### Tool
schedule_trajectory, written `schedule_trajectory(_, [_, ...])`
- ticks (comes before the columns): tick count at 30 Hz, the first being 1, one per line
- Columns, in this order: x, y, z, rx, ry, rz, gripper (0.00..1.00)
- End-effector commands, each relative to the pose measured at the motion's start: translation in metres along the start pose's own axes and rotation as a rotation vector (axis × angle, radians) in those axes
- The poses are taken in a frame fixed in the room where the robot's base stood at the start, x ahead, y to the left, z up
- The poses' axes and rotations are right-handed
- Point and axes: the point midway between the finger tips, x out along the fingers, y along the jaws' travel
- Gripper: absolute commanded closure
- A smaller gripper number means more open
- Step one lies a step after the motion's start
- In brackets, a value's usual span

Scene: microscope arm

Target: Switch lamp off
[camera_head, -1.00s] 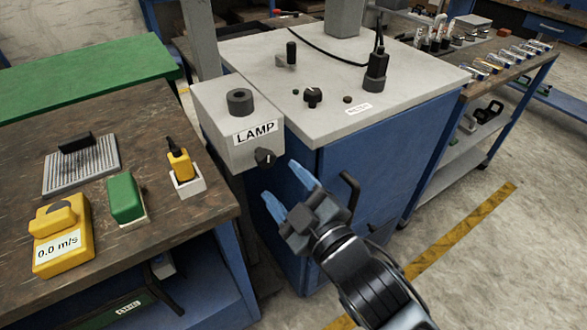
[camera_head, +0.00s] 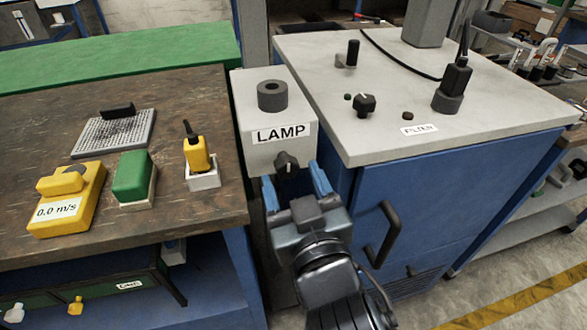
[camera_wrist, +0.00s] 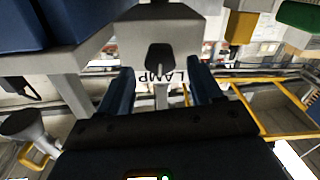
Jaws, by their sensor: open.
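The lamp box (camera_head: 248,98) is light grey with a LAMP label (camera_head: 281,133) and a dark cylinder (camera_head: 272,96) on top. A black knob (camera_head: 287,163) sits on its front face below the label. My gripper (camera_head: 296,184) is open, its two blue fingers pointing at the box with the knob between and just beyond their tips. In the wrist view the knob (camera_wrist: 159,57) shows upside down between the blue fingers (camera_wrist: 160,85), ahead of them. It looks apart from the fingers, but the exact gap is hard to tell.
A blue cabinet (camera_head: 450,190) with a grey top stands right of the box, with a black handle (camera_head: 384,234) beside my gripper. The wooden bench (camera_head: 60,140) at left holds a yellow meter (camera_head: 66,200), a green block (camera_head: 133,176) and a yellow device (camera_head: 197,155).

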Motion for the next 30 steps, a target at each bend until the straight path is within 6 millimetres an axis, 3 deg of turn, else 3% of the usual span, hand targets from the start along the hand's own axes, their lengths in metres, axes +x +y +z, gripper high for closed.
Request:
schedule_trajectory(6, [0.021, 0.0, 0.0, -0.002, 0.0, 0.0, 0.35])
schedule_trajectory(16, [0.024, 0.0, 0.001, -0.001, -0.001, 0.001, 0.35])
schedule_trajectory(30, [0.024, 0.0, 0.001, -0.001, -0.001, 0.0, 0.8])
